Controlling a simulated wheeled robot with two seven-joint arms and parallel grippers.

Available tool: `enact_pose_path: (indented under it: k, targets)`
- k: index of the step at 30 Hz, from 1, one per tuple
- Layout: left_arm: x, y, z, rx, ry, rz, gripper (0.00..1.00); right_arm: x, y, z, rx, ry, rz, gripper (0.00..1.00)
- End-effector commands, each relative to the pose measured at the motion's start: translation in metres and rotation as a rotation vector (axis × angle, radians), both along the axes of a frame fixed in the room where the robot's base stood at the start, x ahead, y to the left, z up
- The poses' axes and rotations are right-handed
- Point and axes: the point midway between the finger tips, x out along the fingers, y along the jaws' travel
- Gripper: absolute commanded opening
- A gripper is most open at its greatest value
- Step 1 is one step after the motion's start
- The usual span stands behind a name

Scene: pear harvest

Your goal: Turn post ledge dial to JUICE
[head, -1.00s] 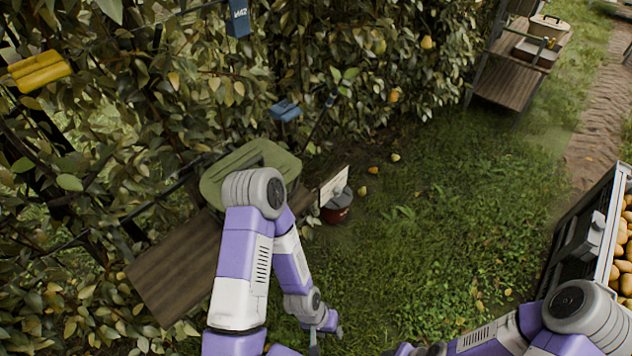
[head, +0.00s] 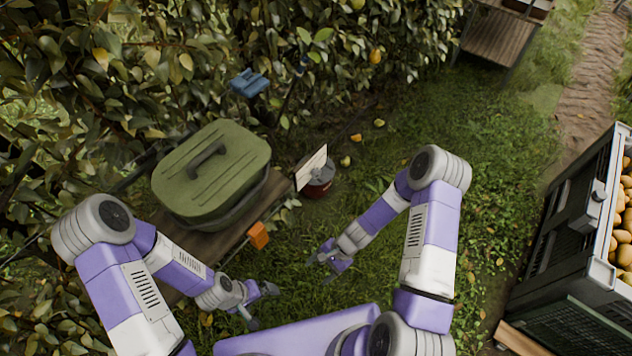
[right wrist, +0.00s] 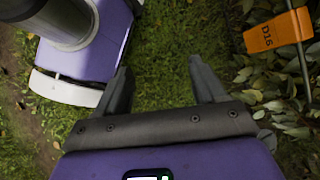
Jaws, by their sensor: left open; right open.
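No dial and no JUICE mark can be made out in either view. A brown wooden ledge (head: 228,238) runs along the hedge at the left and carries a green-lidded container (head: 225,150). A pale board (head: 311,167) stands by the ledge's far end, its face too slanted to read. My left gripper (head: 262,306) is open and empty, low in front of the ledge's near side. My right gripper (head: 321,267) is open and empty over the grass, right of the ledge; its spread fingers also show in the right wrist view (right wrist: 160,68).
An orange tag (head: 258,235) hangs by the ledge; it reads D16 in the right wrist view (right wrist: 278,30). A red bucket (head: 318,180) sits behind the board. A blue object (head: 249,83) hangs at the hedge. A dark crate (head: 560,235) of pears stands right. Grass between is open.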

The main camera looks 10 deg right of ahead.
Motion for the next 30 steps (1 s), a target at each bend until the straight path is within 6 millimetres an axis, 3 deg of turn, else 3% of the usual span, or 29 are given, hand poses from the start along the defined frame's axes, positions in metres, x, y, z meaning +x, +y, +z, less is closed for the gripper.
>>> enact_pose_path:
  k: [1, 5, 9, 12, 15, 19, 30]
  targets:
    - [0.000, 0.000, -0.022, 0.000, 0.000, 0.000, 1.00, 0.024, 0.002, -0.021, 0.085, 0.057, -0.150, 0.70]
    - [0.000, 0.000, -0.049, 0.000, 0.000, 0.000, 1.00, 0.101, -0.002, -0.028, 0.363, 0.143, -0.521, 0.70]
    - [0.000, 0.000, -0.071, 0.000, 0.000, 0.001, 1.00, 0.186, -0.043, -0.017, 0.677, 0.118, -0.851, 0.70]
    - [0.000, 0.000, -0.082, 0.000, 0.000, 0.001, 1.00, 0.227, -0.082, -0.005, 0.858, 0.060, -1.012, 0.70]
    - [0.000, 0.000, -0.088, 0.000, 0.000, 0.000, 1.00, 0.250, -0.113, 0.005, 0.979, 0.005, -1.107, 0.70]
    - [0.000, 0.000, -0.092, 0.000, -0.001, 0.000, 1.00, 0.265, -0.132, 0.013, 1.053, -0.035, -1.159, 0.70]
    - [0.000, 0.000, -0.106, 0.000, -0.001, 0.000, 1.00, 0.307, -0.100, 0.014, 1.058, -0.039, -1.161, 0.70]
